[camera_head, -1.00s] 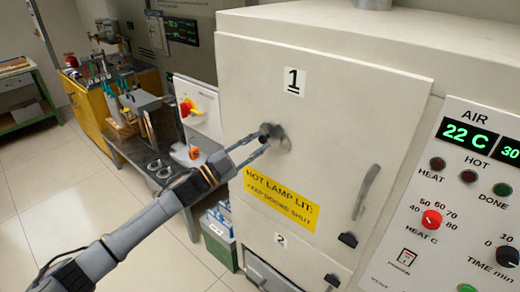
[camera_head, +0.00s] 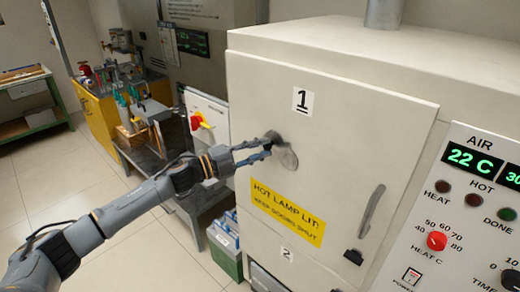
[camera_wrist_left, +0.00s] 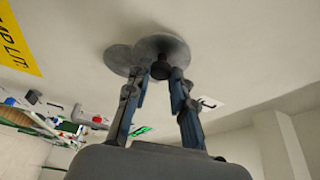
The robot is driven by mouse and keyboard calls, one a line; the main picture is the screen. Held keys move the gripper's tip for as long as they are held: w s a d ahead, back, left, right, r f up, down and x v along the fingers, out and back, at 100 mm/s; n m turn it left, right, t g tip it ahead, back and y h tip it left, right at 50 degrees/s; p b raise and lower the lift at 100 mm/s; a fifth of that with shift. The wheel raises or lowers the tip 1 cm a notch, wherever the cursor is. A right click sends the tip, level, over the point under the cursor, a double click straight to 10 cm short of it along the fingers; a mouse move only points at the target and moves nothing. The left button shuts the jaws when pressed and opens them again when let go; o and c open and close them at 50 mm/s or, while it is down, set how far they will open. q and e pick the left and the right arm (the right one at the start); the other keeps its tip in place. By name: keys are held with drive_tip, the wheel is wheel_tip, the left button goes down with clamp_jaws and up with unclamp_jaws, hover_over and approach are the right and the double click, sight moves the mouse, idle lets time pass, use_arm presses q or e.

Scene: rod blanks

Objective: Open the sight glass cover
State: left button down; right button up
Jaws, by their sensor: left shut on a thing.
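The sight glass cover (camera_wrist_left: 172,45) is a small grey disc with a dark round knob (camera_wrist_left: 160,70) on the door marked 1. In the left wrist view it partly overlaps a second grey disc (camera_wrist_left: 118,61), apparently the sight glass, so the two are offset. My right gripper is not in view.
The cabinet door (camera_head: 340,110) has a yellow hot lamp label (camera_head: 288,212) below the cover and a handle (camera_head: 371,211) at its right. The control panel (camera_head: 480,215) stands further right. A cluttered bench (camera_head: 180,155) and a green crate (camera_head: 226,258) are at the left.

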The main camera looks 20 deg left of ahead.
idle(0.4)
use_arm(q)
drive_tip(key=c, duration=1.2)
unclamp_jaws()
drive_tip(key=shift+o, duration=0.2)
drive_tip(key=r+v, duration=0.1)
drive_tip(key=v, duration=1.1)
drive_tip(key=shift+f, duration=0.5)
